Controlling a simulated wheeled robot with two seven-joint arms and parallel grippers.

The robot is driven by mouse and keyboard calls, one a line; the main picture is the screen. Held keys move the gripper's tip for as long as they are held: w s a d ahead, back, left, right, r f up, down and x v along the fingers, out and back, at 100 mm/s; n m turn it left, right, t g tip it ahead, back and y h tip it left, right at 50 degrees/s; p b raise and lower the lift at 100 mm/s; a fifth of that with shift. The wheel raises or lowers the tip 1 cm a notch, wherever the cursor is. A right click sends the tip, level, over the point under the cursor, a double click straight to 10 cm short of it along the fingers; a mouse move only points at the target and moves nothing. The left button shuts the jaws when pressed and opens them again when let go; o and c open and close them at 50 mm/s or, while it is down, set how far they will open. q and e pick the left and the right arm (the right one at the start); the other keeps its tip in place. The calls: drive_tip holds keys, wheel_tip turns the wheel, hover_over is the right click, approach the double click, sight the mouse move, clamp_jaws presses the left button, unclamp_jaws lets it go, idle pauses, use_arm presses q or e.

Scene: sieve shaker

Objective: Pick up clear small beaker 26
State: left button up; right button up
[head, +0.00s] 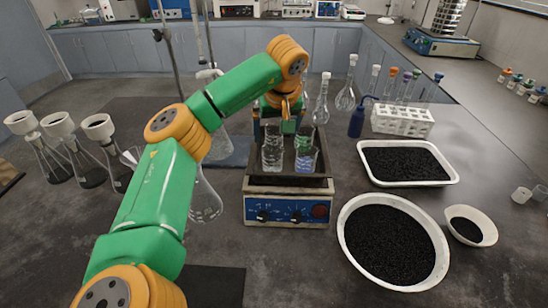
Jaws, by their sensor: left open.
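A clear small beaker (272,154) stands upright on the left part of the dark tray of a blue-fronted heater. A beaker with green contents (304,138) and one with blue-violet contents (306,160) stand to its right. No number can be read on any beaker, so I cannot tell which is 26. My left gripper (279,118) is open and points down just behind and above these beakers. Its fingers are small and partly hidden by the arm and glassware. I cannot tell whether it touches any glass. My right gripper is out of view.
The heater (288,210) has a raised tray rim (253,186). Several flasks with white funnels (60,126) stand left. To the right are a white rack (402,120), a tray of black granules (365,172) and a large round bowl (345,238). Bench in front of the heater is clear.

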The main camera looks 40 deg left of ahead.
sight(271, 151)
use_arm(q)
drive_tip(key=x, duration=0.2)
drive_tip(key=p+x, duration=0.1)
drive_tip(key=x, duration=0.1)
drive_tip(key=s+x, duration=0.1)
drive_tip(key=x, duration=0.1)
drive_tip(key=shift+d+f+p, duration=0.15)
drive_tip(key=shift+f+p, duration=0.15)
drive_tip(key=shift+f, duration=0.2)
drive_tip(key=shift+s+d, duration=0.15)
drive_tip(key=shift+d, duration=0.05)
drive_tip(key=shift+s+a, duration=0.15)
drive_tip(key=shift+s, duration=0.1)
drive_tip(key=c, duration=1.1)
drive_tip(key=shift+w, duration=0.1)
drive_tip(key=c, duration=0.4)
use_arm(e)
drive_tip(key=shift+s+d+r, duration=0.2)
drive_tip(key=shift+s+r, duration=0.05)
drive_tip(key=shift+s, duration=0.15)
use_arm(q)
drive_tip(key=shift+r, duration=0.1)
drive_tip(key=shift+c, duration=0.2)
